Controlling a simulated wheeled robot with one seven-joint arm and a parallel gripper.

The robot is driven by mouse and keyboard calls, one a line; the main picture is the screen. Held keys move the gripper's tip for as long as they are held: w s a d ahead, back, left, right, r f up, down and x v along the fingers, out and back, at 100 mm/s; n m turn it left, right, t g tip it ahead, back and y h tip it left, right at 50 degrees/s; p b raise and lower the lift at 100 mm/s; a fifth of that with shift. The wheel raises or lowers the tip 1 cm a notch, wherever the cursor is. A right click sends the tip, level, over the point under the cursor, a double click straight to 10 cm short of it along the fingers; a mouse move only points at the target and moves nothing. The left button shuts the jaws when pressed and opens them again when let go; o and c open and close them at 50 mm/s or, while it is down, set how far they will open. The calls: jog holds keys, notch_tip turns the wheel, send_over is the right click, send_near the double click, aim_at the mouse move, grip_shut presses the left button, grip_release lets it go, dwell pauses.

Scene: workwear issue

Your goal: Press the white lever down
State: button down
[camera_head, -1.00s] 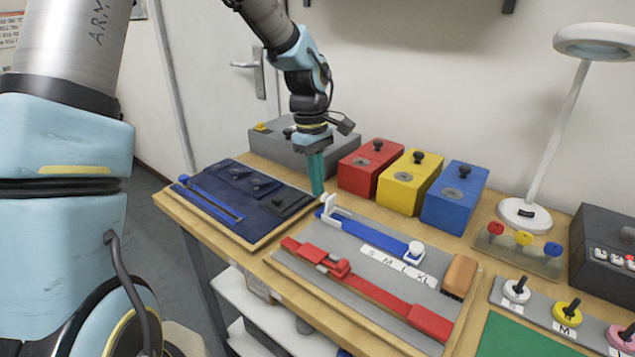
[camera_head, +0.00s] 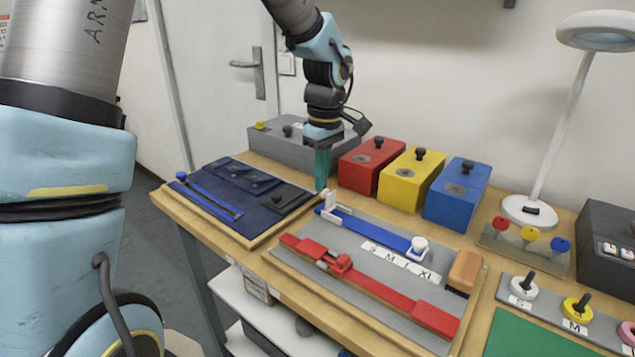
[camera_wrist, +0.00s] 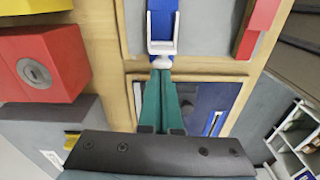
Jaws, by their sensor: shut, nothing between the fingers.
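The white lever (camera_head: 331,203) sits at the far left end of the blue strap (camera_head: 375,232) on the grey board. In the wrist view the lever (camera_wrist: 162,48) is a white U-shaped frame around the blue strap. My gripper (camera_head: 321,189) has teal fingers pointing down, just left of and behind the lever. In the wrist view my gripper (camera_wrist: 163,74) is shut and empty, with its tips right at the lever's near end. I cannot tell whether they touch it. The lever's exact tilt is unclear.
A red strap with a red buckle (camera_head: 335,262) lies in front on the same board. Red (camera_head: 362,172), yellow (camera_head: 408,182) and blue (camera_head: 455,196) boxes stand close behind. A navy panel (camera_head: 240,195) lies to the left, and a white lamp (camera_head: 530,208) stands at right.

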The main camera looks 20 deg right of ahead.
aim_at(334, 194)
jog(key=shift+s+b, duration=0.15)
jog(key=shift+b, duration=0.2)
jog(key=s+t+y+b, duration=0.1)
jog(key=b, duration=0.2)
jog(key=s+d+t+b, duration=0.1)
jog(key=t+b, duration=0.1)
jog(key=b, duration=0.1)
jog(key=s+t+y+b, duration=0.1)
jog(key=b, duration=0.2)
jog(key=shift+d+f+t+y+b, duration=0.25)
jog(key=shift+d+t+y+b, duration=0.05)
jog(key=shift+d+t+b, duration=0.1)
jog(key=s+t+y+b, duration=0.1)
jog(key=b, duration=0.2)
jog(key=d+t+b, duration=0.1)
jog(key=t+b, duration=0.1)
jog(key=b, duration=0.1)
jog(key=s+f+t+y+b, duration=0.1)
jog(key=b, duration=0.2)
jog(key=shift+s+d+t+y, duration=0.2)
jog(key=shift+s+t+y, duration=0.1)
jog(key=shift+r, duration=0.3)
jog(key=shift+w, duration=0.1)
jog(key=shift+b+x, duration=0.5)
jog(key=shift+x, duration=0.3)
jog(key=shift+r, duration=0.15)
